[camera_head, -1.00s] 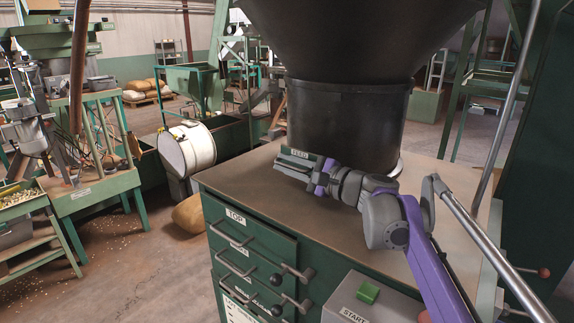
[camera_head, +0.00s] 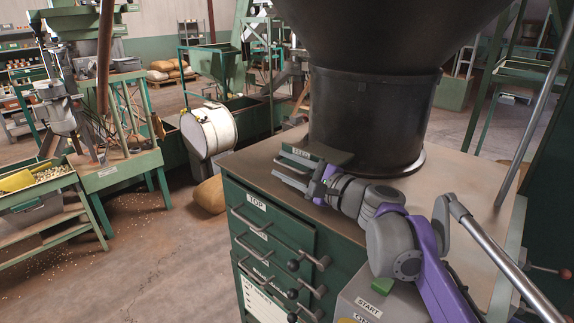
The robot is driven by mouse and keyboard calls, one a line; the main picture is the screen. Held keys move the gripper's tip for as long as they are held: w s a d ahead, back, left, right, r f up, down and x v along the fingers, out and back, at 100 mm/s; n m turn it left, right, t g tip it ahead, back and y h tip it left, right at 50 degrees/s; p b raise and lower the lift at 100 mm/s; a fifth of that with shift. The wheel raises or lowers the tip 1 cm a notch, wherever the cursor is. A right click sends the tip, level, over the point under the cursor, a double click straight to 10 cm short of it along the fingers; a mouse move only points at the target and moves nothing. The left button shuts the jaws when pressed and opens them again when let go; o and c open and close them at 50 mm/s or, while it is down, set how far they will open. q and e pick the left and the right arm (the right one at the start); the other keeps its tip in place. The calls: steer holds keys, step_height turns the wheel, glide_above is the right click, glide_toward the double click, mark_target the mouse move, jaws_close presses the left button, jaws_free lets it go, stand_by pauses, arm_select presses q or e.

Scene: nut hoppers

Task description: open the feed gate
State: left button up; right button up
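The black hopper (camera_head: 368,118) stands on the brown top of a green cabinet. At its lower left is the feed gate, a dark green plate (camera_head: 328,153) with a white FEED label. My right gripper (camera_head: 284,171) reaches in from the right, just in front of the plate. Its two grey fingers point left and look apart, with a gap between them. I cannot tell whether a finger touches the plate. The gripper body hides part of the cabinet top. My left gripper is not in view.
The green cabinet (camera_head: 274,222) has drawers with bar handles and dark knobs. A grey START box (camera_head: 358,306) with a green button stands in front, beneath my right arm. A white drum (camera_head: 209,131) stands to the left.

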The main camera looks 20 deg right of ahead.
steer(key=shift+r, duration=0.1)
steer(key=v, duration=1)
steer(key=shift+s+d, duration=0.2)
steer(key=shift+s, duration=0.15)
